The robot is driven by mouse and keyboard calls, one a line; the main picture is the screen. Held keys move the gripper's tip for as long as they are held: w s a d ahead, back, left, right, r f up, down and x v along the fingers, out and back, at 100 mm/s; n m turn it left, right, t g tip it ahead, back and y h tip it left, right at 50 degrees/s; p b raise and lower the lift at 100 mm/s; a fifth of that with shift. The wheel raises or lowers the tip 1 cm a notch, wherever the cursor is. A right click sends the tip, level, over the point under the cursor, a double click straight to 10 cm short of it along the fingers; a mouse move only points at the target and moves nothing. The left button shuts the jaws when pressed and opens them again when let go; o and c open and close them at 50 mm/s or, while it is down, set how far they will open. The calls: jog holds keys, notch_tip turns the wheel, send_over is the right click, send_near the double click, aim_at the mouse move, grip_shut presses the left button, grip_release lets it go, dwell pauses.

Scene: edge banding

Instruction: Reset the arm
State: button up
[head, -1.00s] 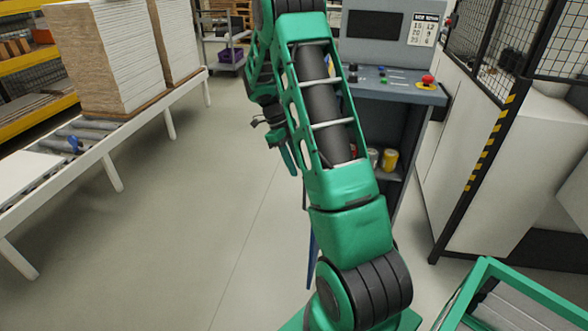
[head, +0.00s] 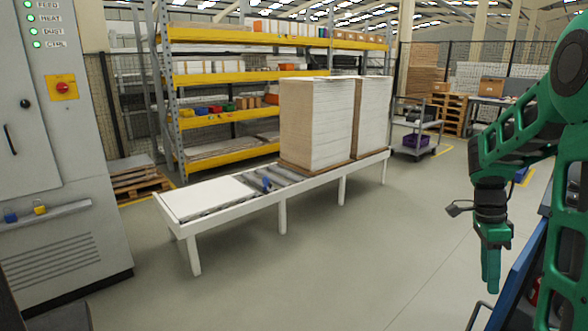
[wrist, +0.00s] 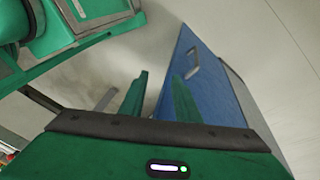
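My green arm (head: 560,110) stands bent at the right edge of the head view. My gripper (head: 491,268) hangs from it, pointing down, over open floor and left of a blue panel (head: 517,275). In the wrist view my gripper (wrist: 160,84) shows two green fingers held apart with nothing between them. The blue panel with a metal handle also shows there (wrist: 200,85), beyond the right finger. The gap between panel and gripper cannot be judged.
A roller conveyor (head: 215,197) carries tall board stacks (head: 316,122) and a white panel. A grey control cabinet (head: 70,220) stands at left, yellow-beamed shelving (head: 225,77) behind. A cart (head: 415,135) stands farther back. The floor between conveyor and arm is clear.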

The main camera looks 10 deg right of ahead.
jog(key=s+a+r+n+t, duration=0.1)
jog(key=s+a+r+n, duration=0.1)
jog(key=s+a+n, duration=0.4)
jog(key=s+a+r+n+t+y, duration=0.1)
jog(key=s+a+r+n+t, duration=0.1)
jog(key=s+a+n, duration=0.4)
jog(key=s+n, duration=0.4)
jog(key=s, duration=0.4)
jog(key=shift+r+n+y, duration=0.3)
jog(key=shift+n, duration=0.1)
